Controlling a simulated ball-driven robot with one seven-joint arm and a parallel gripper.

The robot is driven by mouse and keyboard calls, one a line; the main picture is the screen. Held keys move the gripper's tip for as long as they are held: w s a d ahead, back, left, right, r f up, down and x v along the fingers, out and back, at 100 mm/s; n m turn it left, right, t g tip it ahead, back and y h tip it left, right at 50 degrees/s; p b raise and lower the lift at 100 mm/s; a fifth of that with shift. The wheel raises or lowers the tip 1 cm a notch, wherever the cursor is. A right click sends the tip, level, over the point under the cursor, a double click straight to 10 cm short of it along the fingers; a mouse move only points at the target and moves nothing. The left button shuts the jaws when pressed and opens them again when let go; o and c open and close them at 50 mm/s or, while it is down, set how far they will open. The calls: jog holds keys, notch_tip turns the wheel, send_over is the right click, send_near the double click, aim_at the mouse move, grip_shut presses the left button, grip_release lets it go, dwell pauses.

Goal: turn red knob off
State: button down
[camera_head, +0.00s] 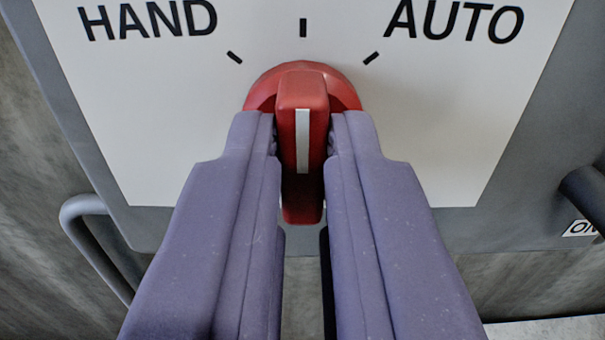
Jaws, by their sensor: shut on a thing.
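The red knob (301,92) sits on a white panel plate (180,110) in the upper middle of the head view. It has a round base and a raised grip bar with a white stripe. The bar stands upright in the picture, in line with the middle tick mark between HAND and AUTO. My gripper (301,140) has a purple finger on each side of the bar and is shut on it. The fingers hide the lower sides of the knob's base.
The plate is marked HAND (147,20) at the left and AUTO (455,20) at the right. A grey bar handle (85,235) is at the lower left.

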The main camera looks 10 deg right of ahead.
jog(key=shift+f, duration=0.1)
jog(key=c, duration=1.1)
grip_release()
jog(key=shift+c, duration=0.2)
jog(key=s+a+p, duration=0.1)
jog(key=s+p, duration=0.1)
jog(key=s, duration=0.5)
jog(key=shift+s+a, duration=0.25)
jog(key=shift+s, duration=0.1)
